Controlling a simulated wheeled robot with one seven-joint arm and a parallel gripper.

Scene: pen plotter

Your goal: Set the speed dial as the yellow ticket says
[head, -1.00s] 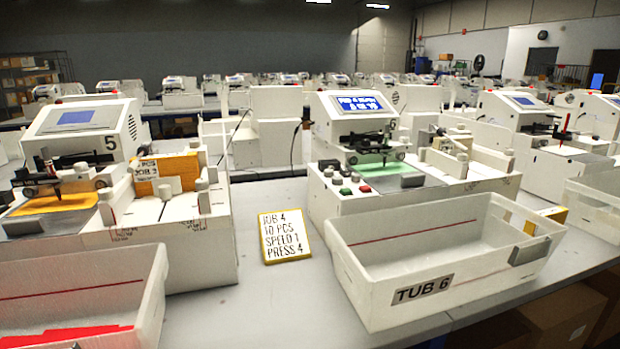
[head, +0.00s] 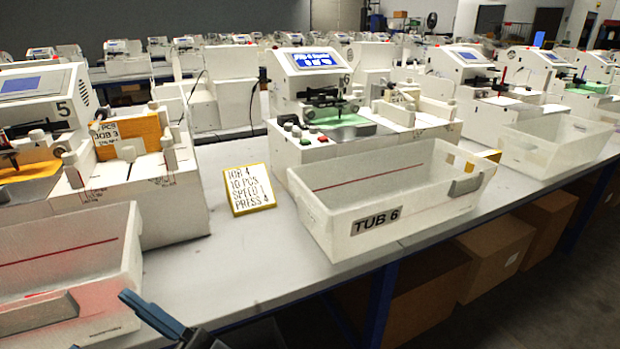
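The yellow-edged ticket (head: 249,189) stands on the table between two machines and reads JOB 4, 10 PCS, SPEED 1, PRESS 4. To its right is a white plotter (head: 318,85) with a lit blue screen (head: 316,60). Small knobs and buttons (head: 298,131) sit on its front left panel; which one is the speed dial, and its setting, are too small to tell. My gripper (head: 150,315) shows only in part at the bottom edge, in front of the table, far from the plotter. Its opening cannot be made out.
Another white tub (head: 120,275) is at the lower left, before machine 5 (head: 40,95). Bare table (head: 235,260) lies between the tubs. Cardboard boxes (head: 495,245) are under the table.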

